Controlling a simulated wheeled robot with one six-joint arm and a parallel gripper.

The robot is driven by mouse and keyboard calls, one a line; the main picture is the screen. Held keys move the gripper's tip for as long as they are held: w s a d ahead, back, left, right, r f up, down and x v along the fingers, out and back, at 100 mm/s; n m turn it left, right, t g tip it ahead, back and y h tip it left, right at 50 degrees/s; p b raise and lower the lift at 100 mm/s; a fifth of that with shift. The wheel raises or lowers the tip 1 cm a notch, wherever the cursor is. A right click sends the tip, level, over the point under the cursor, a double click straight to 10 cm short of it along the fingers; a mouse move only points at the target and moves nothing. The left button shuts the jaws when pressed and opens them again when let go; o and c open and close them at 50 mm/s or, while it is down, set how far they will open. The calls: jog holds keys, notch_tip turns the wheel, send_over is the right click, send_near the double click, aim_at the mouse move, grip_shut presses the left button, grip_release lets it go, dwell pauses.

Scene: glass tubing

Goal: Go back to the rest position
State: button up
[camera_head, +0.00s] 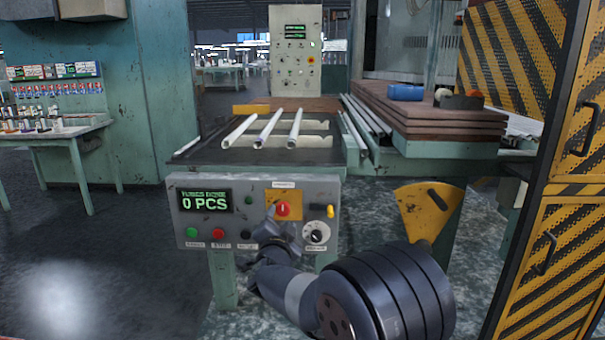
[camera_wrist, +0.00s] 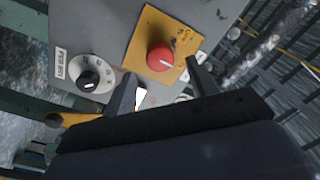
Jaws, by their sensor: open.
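My gripper (camera_wrist: 162,82) is open in the wrist view, its two dark fingers apart and pointing at the grey control panel (camera_wrist: 118,30). The red knob (camera_wrist: 160,58) on its yellow plate (camera_wrist: 146,35) lies just beyond the fingertips, between them in the picture. Nothing is held; I cannot tell whether a finger touches the panel. In the head view my arm reaches up to the panel's lower middle, below the red knob (camera_head: 283,209).
The panel (camera_head: 222,237) has a display reading "0 PCS", green and red buttons and a white dial (camera_head: 316,234). Glass tubes (camera_head: 267,128) lie on the machine bed behind it. A yellow-black striped guard (camera_head: 560,260) stands close on the right. Open floor (camera_head: 110,270) is at left.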

aim_at(283, 211)
jog(key=shift+w+d+r, duration=0.1)
jog(key=shift+w, duration=1.75)
jog(key=shift+s, duration=0.15)
